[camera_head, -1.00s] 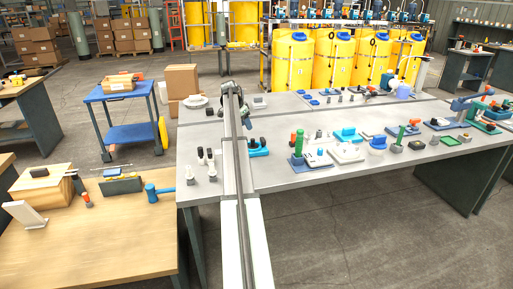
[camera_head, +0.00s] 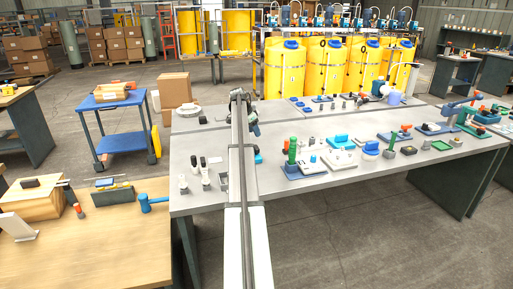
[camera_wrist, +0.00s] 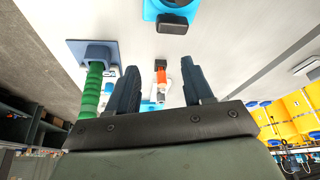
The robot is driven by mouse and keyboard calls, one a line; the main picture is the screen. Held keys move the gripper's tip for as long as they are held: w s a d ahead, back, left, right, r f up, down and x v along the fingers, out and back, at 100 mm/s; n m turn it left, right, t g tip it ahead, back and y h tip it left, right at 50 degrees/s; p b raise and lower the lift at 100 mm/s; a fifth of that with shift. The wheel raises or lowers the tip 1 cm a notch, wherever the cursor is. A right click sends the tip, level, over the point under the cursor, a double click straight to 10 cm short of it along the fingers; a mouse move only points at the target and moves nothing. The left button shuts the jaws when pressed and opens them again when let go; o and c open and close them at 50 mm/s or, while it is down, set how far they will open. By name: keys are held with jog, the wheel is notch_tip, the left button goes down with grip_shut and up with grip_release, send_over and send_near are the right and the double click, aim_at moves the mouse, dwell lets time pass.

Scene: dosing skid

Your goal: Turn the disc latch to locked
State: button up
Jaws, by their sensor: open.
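My gripper (camera_wrist: 158,66) is open in the wrist view, its two dark fingers apart with nothing visibly held. An orange-and-black piece with a pale tip (camera_wrist: 160,82) shows in the gap between them, beyond the fingers. A blue rounded mount with a dark knob (camera_wrist: 173,20) is at the top of the wrist view, ahead of the fingertips and apart from them. It may be the disc latch; its setting cannot be read. In the head view my arm largely hides a blue part (camera_head: 258,158) on the grey bench.
A green upright handle on a blue base (camera_wrist: 93,82) stands close to the left finger; it also shows in the head view (camera_head: 292,150). Several fixtures crowd the right of the grey bench (camera_head: 330,185). Black-capped and white small pieces (camera_head: 204,170) stand left of my arm.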

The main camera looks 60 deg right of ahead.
jog(key=s+d, duration=0.2)
jog(key=s, duration=0.6)
jog(key=n+t+y, duration=0.1)
jog(key=n+t, duration=0.4)
jog(key=n, duration=0.9)
send_near(256, 147)
jog(key=x, duration=0.9)
jog(key=shift+d+f, duration=0.1)
jog(key=shift+d, duration=0.1)
grip_shut()
